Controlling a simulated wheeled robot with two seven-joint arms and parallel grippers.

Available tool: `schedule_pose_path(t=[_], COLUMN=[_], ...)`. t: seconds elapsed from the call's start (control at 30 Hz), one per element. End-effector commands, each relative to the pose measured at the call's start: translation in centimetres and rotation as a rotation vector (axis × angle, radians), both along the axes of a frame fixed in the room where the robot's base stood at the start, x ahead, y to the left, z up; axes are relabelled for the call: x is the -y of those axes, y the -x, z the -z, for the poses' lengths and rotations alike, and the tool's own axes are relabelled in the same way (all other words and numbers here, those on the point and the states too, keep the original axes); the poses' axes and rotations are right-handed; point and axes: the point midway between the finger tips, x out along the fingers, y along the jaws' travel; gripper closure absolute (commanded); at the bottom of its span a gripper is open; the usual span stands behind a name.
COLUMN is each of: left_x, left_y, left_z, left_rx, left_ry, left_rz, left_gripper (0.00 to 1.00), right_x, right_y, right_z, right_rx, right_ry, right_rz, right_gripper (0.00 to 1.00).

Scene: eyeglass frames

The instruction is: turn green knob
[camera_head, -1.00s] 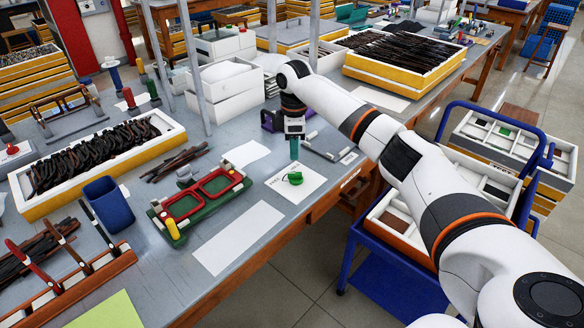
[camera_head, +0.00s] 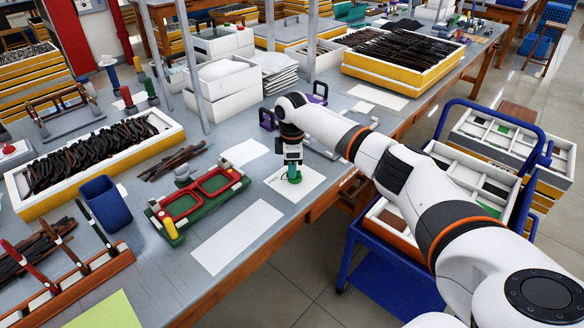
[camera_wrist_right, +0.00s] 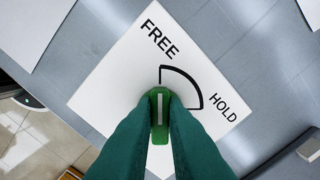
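The green knob (camera_wrist_right: 160,106) sits on a white card (camera_wrist_right: 100,80) printed with FREE, HOLD and a black arc. The knob's pale line points up, toward the arc's FREE end. In the head view the knob (camera_head: 293,179) is partly hidden by my right gripper (camera_head: 292,170). My right gripper is down at the knob. In the right wrist view its two green fingers (camera_wrist_right: 160,120) stand on either side of the knob, very close to it. Whether they press on it I cannot tell. My left gripper is not in view.
A green-and-red eyeglass fixture (camera_head: 198,205) stands left of the card. A blue cup (camera_head: 106,204) and a tray of frames (camera_head: 95,165) are farther left. A blank white sheet (camera_head: 237,236) lies in front. A blue cart (camera_head: 385,275) stands right of the table edge.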

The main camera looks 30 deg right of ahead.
Motion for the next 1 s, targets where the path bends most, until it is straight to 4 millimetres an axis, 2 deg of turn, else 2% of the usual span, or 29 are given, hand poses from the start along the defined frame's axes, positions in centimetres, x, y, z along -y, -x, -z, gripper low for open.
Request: schedule_pose_path(t=[0.27, 0.43, 0.67, 1.0], left_x=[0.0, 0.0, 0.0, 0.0], left_y=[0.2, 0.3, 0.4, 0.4], left_z=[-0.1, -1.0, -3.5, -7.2], left_rx=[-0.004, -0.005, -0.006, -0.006], left_ry=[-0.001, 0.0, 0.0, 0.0], left_rz=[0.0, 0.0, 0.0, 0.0], left_gripper=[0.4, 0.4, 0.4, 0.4], right_x=[0.0, -0.1, -0.1, 0.1], right_y=[0.0, 0.0, -0.1, -0.3], right_z=[-0.1, -0.3, -0.5, -0.4], right_rx=[-0.001, -0.001, -0.004, -0.004], right_ry=[-0.001, -0.002, -0.003, -0.004], right_rz=[0.006, 0.045, 0.185, 0.499], right_gripper=[1.0, 1.0, 1.0, 1.0])
